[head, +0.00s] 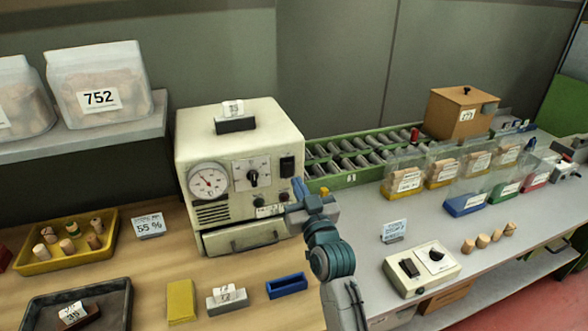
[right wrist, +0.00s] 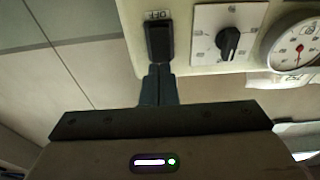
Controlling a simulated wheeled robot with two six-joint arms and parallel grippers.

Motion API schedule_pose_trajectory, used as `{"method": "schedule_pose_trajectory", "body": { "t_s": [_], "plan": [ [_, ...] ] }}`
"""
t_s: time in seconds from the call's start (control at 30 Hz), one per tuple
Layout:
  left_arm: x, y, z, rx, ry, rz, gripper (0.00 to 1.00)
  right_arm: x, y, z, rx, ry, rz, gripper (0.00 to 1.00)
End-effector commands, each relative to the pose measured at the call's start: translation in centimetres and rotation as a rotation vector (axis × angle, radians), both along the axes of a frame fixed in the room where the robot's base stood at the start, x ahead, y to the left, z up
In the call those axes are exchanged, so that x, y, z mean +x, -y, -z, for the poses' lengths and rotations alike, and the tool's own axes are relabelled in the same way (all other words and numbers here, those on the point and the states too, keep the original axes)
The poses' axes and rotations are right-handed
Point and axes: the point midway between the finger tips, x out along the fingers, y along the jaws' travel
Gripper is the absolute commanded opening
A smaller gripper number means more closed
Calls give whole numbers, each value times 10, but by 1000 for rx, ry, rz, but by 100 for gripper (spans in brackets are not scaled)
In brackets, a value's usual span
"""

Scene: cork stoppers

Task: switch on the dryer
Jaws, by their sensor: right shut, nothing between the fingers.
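The dryer (head: 240,150) is a cream box on the wooden bench, with a round gauge (head: 208,181), a selector knob (head: 252,175) and a black rocker switch (head: 287,167) on its front. My right gripper (head: 298,190) is shut and empty, at the right side of the dryer's front, just below the switch. In the right wrist view the picture is turned over: the shut fingers (right wrist: 158,72) point at the black switch (right wrist: 159,42), and their tips overlap its edge. I cannot tell whether they touch it. The knob (right wrist: 229,41) shows beside it. My left gripper is not in view.
A small control box (head: 422,268) with a switch and dial stands on the grey bench at right, near several corks. A yellow tray (head: 60,263) of corks, a yellow block (head: 181,301) and a blue tray (head: 287,286) lie around the dryer. A green roller conveyor (head: 345,180) runs behind.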

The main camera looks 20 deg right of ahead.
Motion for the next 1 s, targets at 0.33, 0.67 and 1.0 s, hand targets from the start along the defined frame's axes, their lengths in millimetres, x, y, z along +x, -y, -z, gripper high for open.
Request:
{"method": "schedule_pose_trajectory", "body": {
  "t_s": [0.33,0.67,1.0],
  "plan": [
    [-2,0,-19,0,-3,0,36,35,-1,-8,1,0,0,0],
    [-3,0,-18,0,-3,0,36,36,-1,-7,0,0,0,0],
    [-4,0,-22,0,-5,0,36,42,-2,-10,0,-1,0,0]
  ]
}}
